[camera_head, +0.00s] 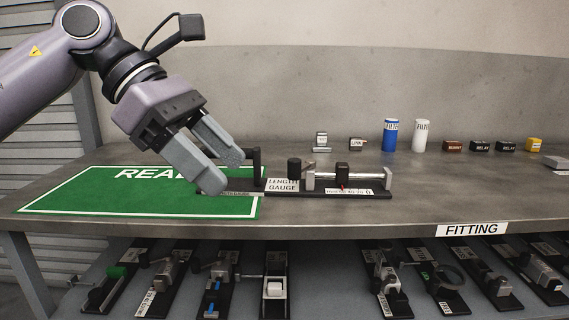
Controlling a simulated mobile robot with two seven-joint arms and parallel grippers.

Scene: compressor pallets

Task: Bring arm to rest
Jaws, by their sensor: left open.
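My left arm comes in from the upper left. Its gripper (222,175) is open, with two grey fingers pointing down and to the right. The fingertips are in front of the left part of the length gauge (284,194) and over the right part of the green mat (100,192), whose white lettering is partly hidden. No object shows between the fingers. I cannot tell how high the fingertips are above the bench. My right gripper is not in view.
The grey bench (400,219) has a "FITTING" label (471,229) on its front edge. At the back stand a blue can (389,136), a white can (420,136) and several small boxes. Several fixtures fill the shelf below. The bench's right front is clear.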

